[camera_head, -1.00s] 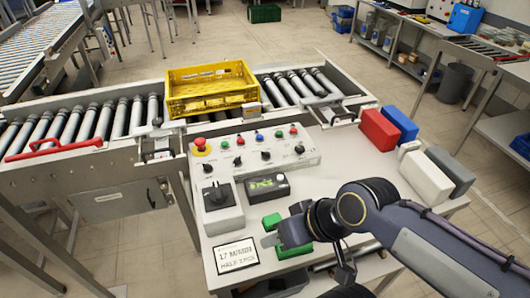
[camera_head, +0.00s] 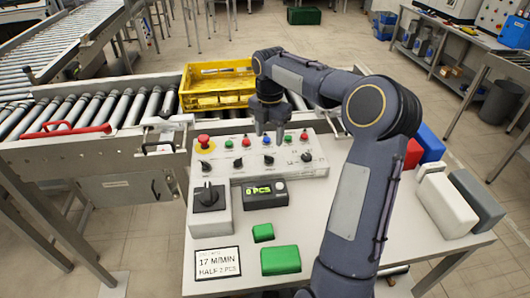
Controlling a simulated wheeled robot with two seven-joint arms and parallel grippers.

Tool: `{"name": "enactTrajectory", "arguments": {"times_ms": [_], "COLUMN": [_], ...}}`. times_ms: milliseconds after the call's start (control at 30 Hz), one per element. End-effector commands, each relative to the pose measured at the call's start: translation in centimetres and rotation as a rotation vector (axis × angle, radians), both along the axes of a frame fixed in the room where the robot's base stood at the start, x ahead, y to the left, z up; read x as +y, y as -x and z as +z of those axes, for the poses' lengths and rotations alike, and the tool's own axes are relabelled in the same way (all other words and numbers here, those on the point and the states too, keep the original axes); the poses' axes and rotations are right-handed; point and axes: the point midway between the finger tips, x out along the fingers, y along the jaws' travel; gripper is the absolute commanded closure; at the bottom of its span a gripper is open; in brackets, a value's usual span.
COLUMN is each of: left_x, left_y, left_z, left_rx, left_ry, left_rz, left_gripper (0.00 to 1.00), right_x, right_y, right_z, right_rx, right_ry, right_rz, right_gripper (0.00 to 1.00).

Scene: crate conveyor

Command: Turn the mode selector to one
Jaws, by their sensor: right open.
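The control panel (camera_head: 255,174) is a pale sloped box with coloured buttons, a red mushroom button (camera_head: 203,141) and several small black knobs. One black knob (camera_head: 306,157) sits at the panel's right end, with markings around it. A larger black rotary switch (camera_head: 207,196) sits on a separate grey box in front of the panel's left end. Labels are too small to tell which knob is the mode selector. My right gripper (camera_head: 269,131) points down, open and empty, above the panel's upper middle, close to the buttons. My left gripper is not in view.
A yellow crate (camera_head: 215,103) stands on the roller conveyor behind the panel. A display (camera_head: 265,194) reads 0 PCS. Green blocks (camera_head: 281,260) and a sign (camera_head: 217,263) lie in front. Red (camera_head: 413,153), blue, white (camera_head: 446,205) and grey blocks stand at right.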

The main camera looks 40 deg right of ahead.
Motion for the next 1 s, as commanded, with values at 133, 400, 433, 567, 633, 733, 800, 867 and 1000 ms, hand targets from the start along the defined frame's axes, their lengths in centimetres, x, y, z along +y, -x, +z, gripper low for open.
{"name": "enactTrajectory", "arguments": {"times_ms": [133, 400, 433, 567, 633, 733, 800, 867, 1000], "left_x": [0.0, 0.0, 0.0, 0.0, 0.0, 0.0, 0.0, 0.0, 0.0], "left_y": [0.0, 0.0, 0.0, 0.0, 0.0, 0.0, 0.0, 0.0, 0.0], "left_z": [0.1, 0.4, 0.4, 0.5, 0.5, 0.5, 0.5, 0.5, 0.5], "left_rx": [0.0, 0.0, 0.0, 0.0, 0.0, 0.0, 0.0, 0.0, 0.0], "left_ry": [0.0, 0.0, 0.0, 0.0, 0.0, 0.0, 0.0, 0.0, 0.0], "left_rz": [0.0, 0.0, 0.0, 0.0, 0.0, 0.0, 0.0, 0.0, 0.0], "left_gripper": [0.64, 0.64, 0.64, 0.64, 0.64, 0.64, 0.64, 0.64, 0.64], "right_x": [-0.2, -0.1, -0.1, -0.1, -0.1, -0.1, -0.1, -0.1, -0.1], "right_y": [0.0, 0.0, 0.0, 0.0, 0.0, 0.0, 0.0, 0.0, 0.0], "right_z": [-1.4, -5.7, -6.1, -7.3, -7.6, -7.8, -7.8, -7.8, -7.8], "right_rx": [0.005, 0.006, 0.004, 0.003, 0.002, 0.001, 0.001, 0.001, 0.001], "right_ry": [0.0, -0.002, -0.001, 0.0, 0.0, -0.001, 0.0, 0.0, 0.0], "right_rz": [0.01, 0.008, 0.008, 0.008, 0.007, 0.007, 0.007, 0.007, 0.007], "right_gripper": [0.47, 0.47, 0.47, 0.47, 0.47, 0.47, 0.47, 0.47, 0.6]}}
